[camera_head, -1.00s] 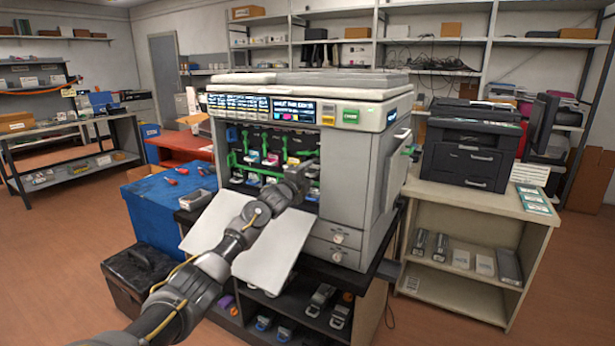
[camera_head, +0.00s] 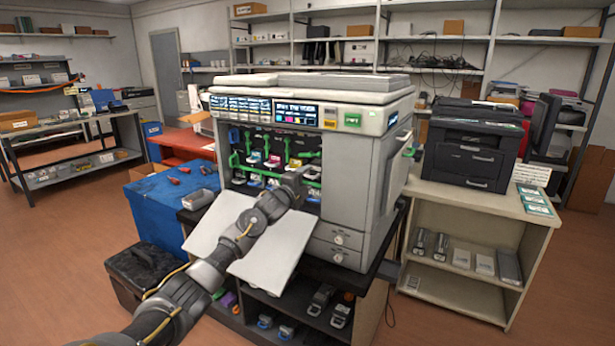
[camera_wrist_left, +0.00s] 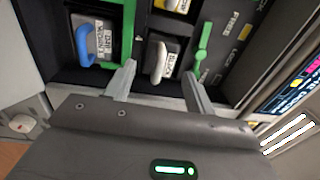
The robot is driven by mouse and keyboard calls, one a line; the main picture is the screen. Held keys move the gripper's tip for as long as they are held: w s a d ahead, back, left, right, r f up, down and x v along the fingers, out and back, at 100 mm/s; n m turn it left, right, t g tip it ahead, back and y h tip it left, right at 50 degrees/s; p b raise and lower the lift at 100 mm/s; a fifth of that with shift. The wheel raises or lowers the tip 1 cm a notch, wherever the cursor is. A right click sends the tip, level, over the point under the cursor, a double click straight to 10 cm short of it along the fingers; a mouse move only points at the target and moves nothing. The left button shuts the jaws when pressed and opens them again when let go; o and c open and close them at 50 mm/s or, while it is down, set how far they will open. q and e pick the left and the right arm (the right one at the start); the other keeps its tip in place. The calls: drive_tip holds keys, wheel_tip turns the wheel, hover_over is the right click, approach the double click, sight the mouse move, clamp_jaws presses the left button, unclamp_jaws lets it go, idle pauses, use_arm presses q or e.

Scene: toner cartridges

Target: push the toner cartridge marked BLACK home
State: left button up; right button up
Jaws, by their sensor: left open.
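The open printer (camera_head: 350,180) stands on the dark cart with its cartridge bay facing me. In the left wrist view, the cartridge labelled BLACK (camera_wrist_left: 171,62) sits in its slot, with a pale grey loop handle on its front. My left gripper (camera_wrist_left: 158,82) is open, one finger on each side of this cartridge's front, with nothing clearly held. Contact cannot be told. In the head view my left gripper (camera_head: 303,175) is at the lower right of the bay and hides part of it. My right gripper is in neither view.
A blue-handled cartridge (camera_wrist_left: 92,40) sits left of the BLACK one, and a yellow one (camera_wrist_left: 176,5) above. Green levers (camera_wrist_left: 203,48) flank the slots. The lowered white door (camera_head: 270,250) lies under my arm. A blue cabinet (camera_head: 160,215) stands at left.

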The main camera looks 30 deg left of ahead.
use_arm(q)
drive_tip(key=shift+s+f+p, duration=0.15)
drive_tip(key=shift+s+p, duration=1.15)
drive_tip(key=shift+s, duration=1)
